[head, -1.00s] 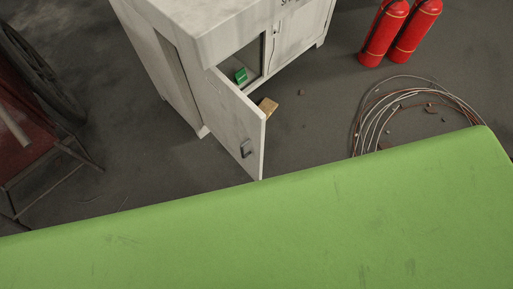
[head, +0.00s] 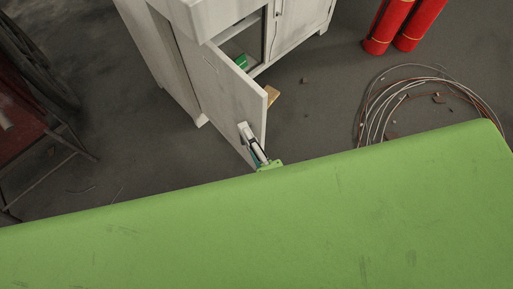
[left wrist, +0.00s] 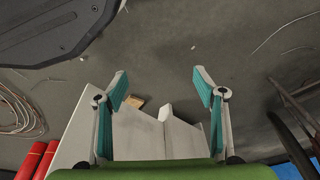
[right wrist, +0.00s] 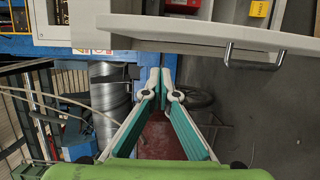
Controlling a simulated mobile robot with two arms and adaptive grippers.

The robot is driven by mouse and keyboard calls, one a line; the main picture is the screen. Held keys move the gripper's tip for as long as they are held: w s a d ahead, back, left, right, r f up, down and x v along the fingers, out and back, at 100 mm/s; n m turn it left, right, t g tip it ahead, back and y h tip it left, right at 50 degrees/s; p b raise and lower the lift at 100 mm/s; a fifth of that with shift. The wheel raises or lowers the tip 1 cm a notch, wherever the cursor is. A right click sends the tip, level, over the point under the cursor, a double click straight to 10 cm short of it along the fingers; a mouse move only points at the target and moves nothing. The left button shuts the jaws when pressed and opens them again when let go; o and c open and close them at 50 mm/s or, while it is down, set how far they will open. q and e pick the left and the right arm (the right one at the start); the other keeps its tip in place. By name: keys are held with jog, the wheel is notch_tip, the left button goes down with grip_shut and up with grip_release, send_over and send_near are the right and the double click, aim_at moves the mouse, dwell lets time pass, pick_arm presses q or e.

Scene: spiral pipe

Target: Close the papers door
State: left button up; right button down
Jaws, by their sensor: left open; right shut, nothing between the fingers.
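The white cabinet (head: 180,70) stands at the top of the head view. Its near door (head: 232,95) is swung wide open, with the handle side toward me. My right gripper (head: 243,128) is shut and empty, over the handle area of the door's outer face. In the right wrist view, its closed fingertips (right wrist: 160,72) lie just below the door (right wrist: 210,30), left of the metal handle (right wrist: 255,57). I cannot tell whether they touch the door. My left gripper (left wrist: 160,82) is open and empty, with the cabinet (left wrist: 130,142) beyond it.
A green box (head: 241,61) is inside the cabinet, and a tan block (head: 272,95) is by the door. Red extinguishers (head: 390,22) and a wire coil (head: 420,100) are on the right. A red cart (head: 20,140) stands at left. Grey floor lies between.

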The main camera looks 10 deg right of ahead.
aim_at(259, 123)
pick_arm(q)
jog(key=shift+w+r, duration=0.25)
jog(key=shift+r, duration=0.55)
pick_arm(e)
jog(key=shift+w+d, duration=0.3)
jog(key=shift+d, duration=0.3)
jog(key=shift+w+d, duration=0.3)
jog(key=shift+d, duration=0.3)
jog(key=shift+w+d, duration=0.3)
jog(key=shift+d, duration=0.3)
jog(key=shift+d, duration=0.15)
